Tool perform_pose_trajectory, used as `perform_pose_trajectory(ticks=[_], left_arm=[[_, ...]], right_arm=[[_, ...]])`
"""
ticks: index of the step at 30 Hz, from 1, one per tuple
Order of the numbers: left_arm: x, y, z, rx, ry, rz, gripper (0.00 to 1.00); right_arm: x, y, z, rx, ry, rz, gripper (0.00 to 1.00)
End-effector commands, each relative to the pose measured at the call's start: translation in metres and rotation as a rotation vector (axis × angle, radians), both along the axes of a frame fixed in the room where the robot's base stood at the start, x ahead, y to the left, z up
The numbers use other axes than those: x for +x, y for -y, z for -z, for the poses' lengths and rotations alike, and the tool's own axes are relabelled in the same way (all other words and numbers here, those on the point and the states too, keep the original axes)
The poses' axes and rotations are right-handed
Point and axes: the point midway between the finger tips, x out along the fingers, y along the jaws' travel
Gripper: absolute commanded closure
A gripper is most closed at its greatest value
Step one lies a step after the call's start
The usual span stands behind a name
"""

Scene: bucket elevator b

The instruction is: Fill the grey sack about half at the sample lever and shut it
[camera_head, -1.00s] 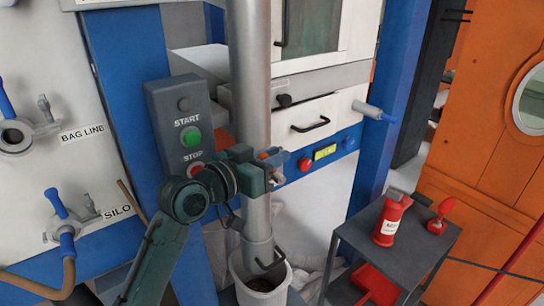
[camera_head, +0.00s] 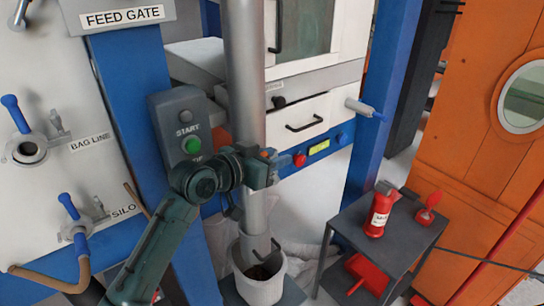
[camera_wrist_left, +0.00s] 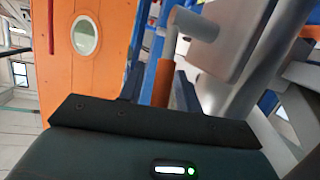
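I take this for the sample lever; contact is unclear. A pale open-topped container (camera_head: 258,292) with dark material inside stands under the pipe's lower end. I cannot tell whether it is the grey sack. My right gripper is out of view.
A dark cart (camera_head: 400,250) at the right holds a red can (camera_head: 379,212) and a red scoop (camera_head: 427,210). SILO and BAG LINE valves are at the left.

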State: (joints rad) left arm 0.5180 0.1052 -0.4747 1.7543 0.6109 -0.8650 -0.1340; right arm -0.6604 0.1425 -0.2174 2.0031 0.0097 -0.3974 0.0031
Motion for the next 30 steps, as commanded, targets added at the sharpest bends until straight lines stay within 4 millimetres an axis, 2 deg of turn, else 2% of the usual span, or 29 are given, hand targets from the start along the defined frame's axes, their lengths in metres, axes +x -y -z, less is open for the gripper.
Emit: perform_pose_trajectory(ticks=[8, 13, 24, 30], left_arm=[[0.0, -0.001, 0.0, 0.0, 0.0, -0.001, 0.62], [-0.008, -0.01, -0.002, 0.0, 0.0, -0.002, 0.62], [-0.062, -0.063, -0.022, 0.003, 0.002, -0.002, 0.62], [-0.083, -0.083, -0.031, 0.003, 0.001, -0.001, 0.62]], right_arm=[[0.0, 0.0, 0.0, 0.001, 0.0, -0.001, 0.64], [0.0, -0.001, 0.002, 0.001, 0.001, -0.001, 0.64], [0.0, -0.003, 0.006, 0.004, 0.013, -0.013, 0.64], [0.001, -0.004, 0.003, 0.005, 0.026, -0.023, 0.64]])
